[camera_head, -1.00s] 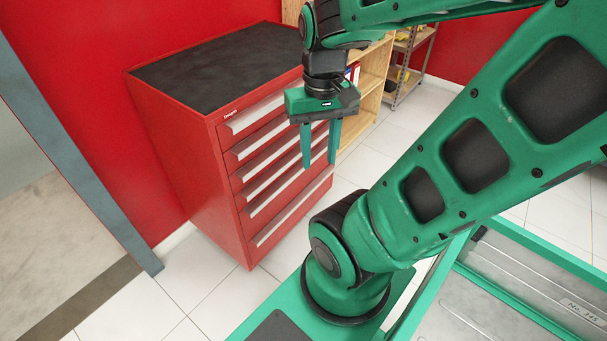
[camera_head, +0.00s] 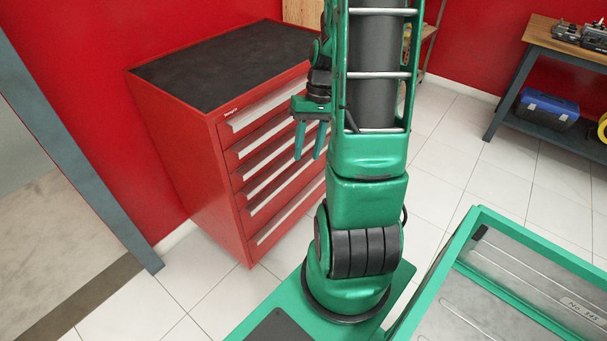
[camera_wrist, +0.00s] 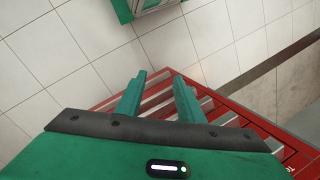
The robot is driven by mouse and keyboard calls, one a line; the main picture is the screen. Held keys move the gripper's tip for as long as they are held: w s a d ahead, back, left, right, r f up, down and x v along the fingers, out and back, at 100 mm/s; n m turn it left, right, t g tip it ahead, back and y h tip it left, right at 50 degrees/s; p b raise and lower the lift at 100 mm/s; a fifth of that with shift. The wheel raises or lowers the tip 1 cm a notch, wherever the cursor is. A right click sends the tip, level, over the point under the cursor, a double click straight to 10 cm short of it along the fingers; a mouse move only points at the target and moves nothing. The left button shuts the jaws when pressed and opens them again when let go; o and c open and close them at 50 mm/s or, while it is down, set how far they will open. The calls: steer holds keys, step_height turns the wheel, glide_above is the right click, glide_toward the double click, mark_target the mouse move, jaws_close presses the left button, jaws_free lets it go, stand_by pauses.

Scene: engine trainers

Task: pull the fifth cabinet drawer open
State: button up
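The red drawer cabinet (camera_head: 180,150) stands against the red wall at left, with a black top and several stacked drawers with long pale handles. The fifth drawer (camera_head: 284,219) is the lowest one visible, and all drawers look shut. My gripper (camera_head: 308,157) points down in front of the cabinet's face, at about the height of the upper and middle drawers in the picture. Its two fingers are apart with nothing between them. In the wrist view my gripper (camera_wrist: 160,76) is also open, with the cabinet (camera_wrist: 292,142) and pale handles behind and below the fingers.
A workbench (camera_head: 545,45) with a blue toolbox (camera_head: 545,108) under it stands at the back right. A green-framed tray (camera_head: 530,280) is at lower right. A grey door frame (camera_head: 80,140) is left of the cabinet.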

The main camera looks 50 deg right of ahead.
steer(key=w+d+f+t+y, duration=0.1)
steer(key=w+d+f+y, duration=0.1)
steer(key=f, duration=0.4)
steer(key=w+d+f+t+y, duration=0.1)
steer(key=d+f, duration=0.2)
steer(key=f, duration=0.3)
steer(key=m+t+h, duration=0.5)
steer(key=m+t, duration=0.6)
steer(key=t, duration=0.5)
glide_toward(302, 170)
steer(key=w, duration=0.8)
steer(key=shift+w+a+f, duration=0.15)
steer(key=shift+a+f, duration=0.1)
steer(key=shift+a, duration=0.05)
jaws_close()
steer(key=shift+a, duration=0.1)
